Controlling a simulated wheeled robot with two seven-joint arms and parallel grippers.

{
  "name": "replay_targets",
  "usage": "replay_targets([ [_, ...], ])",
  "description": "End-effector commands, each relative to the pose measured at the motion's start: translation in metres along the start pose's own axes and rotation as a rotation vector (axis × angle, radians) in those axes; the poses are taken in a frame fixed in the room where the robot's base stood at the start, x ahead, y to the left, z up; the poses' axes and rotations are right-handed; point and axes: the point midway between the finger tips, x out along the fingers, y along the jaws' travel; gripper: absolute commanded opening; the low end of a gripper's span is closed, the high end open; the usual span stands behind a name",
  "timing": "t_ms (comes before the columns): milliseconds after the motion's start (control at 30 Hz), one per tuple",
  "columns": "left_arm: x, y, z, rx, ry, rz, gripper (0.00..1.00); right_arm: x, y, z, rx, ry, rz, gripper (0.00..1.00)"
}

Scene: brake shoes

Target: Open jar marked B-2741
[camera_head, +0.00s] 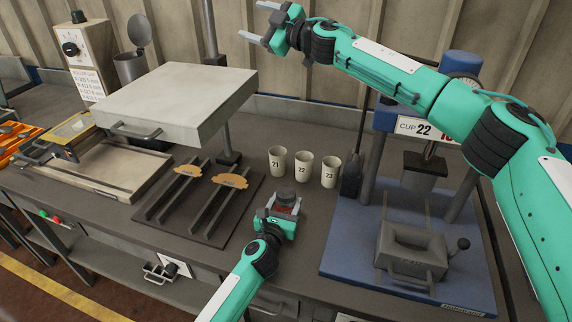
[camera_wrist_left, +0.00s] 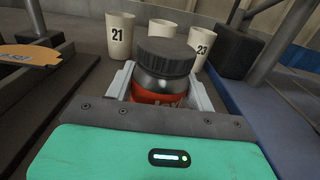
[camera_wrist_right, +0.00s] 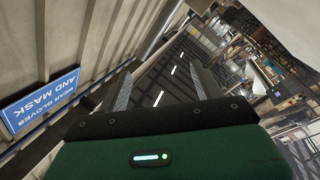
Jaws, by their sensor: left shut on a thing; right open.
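A jar (camera_head: 286,205) with a dark ribbed lid (camera_wrist_left: 165,56) and a red label (camera_wrist_left: 158,98) is at the bench's middle, in front of the cups. My left gripper (camera_head: 283,212) is shut around the jar's body, one finger on each side; this also shows in the left wrist view (camera_wrist_left: 164,85). The lid is on and the jar looks upright. The label's lower part is hidden and I cannot read a number. I cannot tell whether the jar touches the bench. My right gripper (camera_head: 256,21) is open and empty, high at the back, away from the jar; its open fingers show in the right wrist view (camera_wrist_right: 161,77).
Cups 21 (camera_head: 277,160), 22 (camera_head: 303,166) and 23 (camera_head: 330,172) stand just behind the jar. A rack with orange brake shoes (camera_head: 230,181) is left. A blue-based press (camera_head: 345,249) is right. A grey-lidded machine (camera_head: 170,97) stands further left.

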Motion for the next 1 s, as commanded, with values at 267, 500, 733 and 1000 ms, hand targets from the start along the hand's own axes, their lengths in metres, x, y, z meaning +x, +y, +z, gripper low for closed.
replay_targets([
  [267, 0.0, 0.0, 0.0, 0.0, 0.0, 0.0, 0.0, 0.0, 0.011, 0.053, 0.537, -0.182, 0.292, 0.67],
  [500, 0.0, 0.0, 0.0, 0.0, 0.0, 0.0, 0.0, -0.019, -0.018, 0.117, 0.977, -0.44, 0.508, 0.67],
  [733, 0.0, 0.0, 0.0, -0.001, 0.0, 0.0, 0.0, -0.055, -0.085, 0.168, 1.342, -0.781, 0.682, 0.67],
  [1000, 0.0, 0.0, 0.0, -0.001, 0.0, 0.0, 0.0, -0.114, -0.186, 0.186, 1.631, -1.296, 0.836, 0.67],
])
